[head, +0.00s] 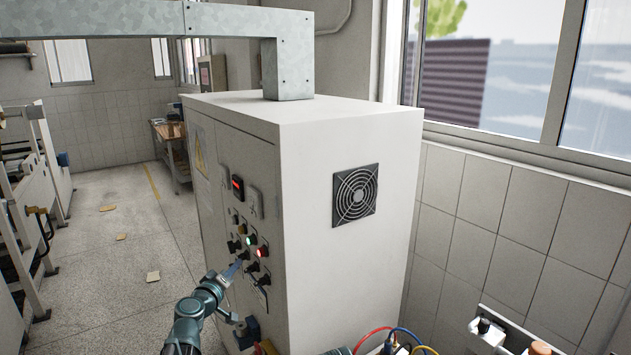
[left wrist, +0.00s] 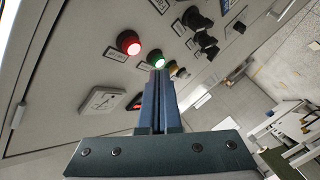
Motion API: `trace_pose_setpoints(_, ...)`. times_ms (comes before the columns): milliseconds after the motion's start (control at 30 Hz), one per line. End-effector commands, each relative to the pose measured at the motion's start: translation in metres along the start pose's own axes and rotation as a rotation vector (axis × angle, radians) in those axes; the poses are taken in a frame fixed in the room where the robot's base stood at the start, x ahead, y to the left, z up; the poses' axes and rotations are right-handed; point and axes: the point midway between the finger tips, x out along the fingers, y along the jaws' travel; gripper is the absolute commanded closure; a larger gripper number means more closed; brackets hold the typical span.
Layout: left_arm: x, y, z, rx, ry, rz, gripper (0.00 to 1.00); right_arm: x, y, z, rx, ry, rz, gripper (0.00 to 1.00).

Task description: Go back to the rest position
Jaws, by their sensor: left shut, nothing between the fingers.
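My left gripper (head: 238,267) is in front of the control panel on the left face of a white cabinet (head: 345,265). Its fingers are shut with nothing between them. In the left wrist view the shut fingers (left wrist: 158,78) point at the panel, with the tips appearing just below the lit green button (left wrist: 156,61). A lit red button (left wrist: 130,43) is to their upper left. Black knobs (left wrist: 205,45) are to the upper right. Whether the tips touch the panel I cannot tell. My right gripper does not show.
The cabinet has a vent fan (head: 355,196) and a metal duct (head: 290,70) on top. Cables (head: 375,335) lie at the bottom. A rack of machinery (head: 25,200) stands at the left.

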Motion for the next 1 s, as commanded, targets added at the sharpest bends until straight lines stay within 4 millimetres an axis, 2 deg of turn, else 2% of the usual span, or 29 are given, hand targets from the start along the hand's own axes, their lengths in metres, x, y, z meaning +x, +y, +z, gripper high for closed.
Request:
trace_pose_setpoints(267, -0.008, 0.011, 0.044, 0.075, -0.15, 0.011, 1.0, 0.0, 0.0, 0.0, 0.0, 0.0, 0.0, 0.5)
trace_pose_setpoints(367, -0.014, 0.013, 0.068, 0.113, -0.231, 0.007, 1.0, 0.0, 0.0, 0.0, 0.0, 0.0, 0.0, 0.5)
trace_pose_setpoints(567, -0.039, 0.01, 0.13, 0.211, -0.461, -0.034, 1.0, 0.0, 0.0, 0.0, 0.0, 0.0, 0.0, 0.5)
trace_pose_setpoints(667, -0.064, 0.001, 0.167, 0.273, -0.618, -0.089, 1.0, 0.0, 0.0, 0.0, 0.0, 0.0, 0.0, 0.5)
trace_pose_setpoints(800, -0.118, -0.027, 0.215, 0.37, -0.871, -0.245, 1.0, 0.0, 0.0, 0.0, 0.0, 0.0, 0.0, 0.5)
trace_pose_setpoints(900, -0.158, -0.049, 0.233, 0.428, -1.018, -0.387, 1.0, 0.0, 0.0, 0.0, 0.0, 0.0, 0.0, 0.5)
trace_pose_setpoints(1000, -0.196, -0.068, 0.239, 0.473, -1.126, -0.534, 1.0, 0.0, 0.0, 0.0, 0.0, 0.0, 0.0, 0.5)
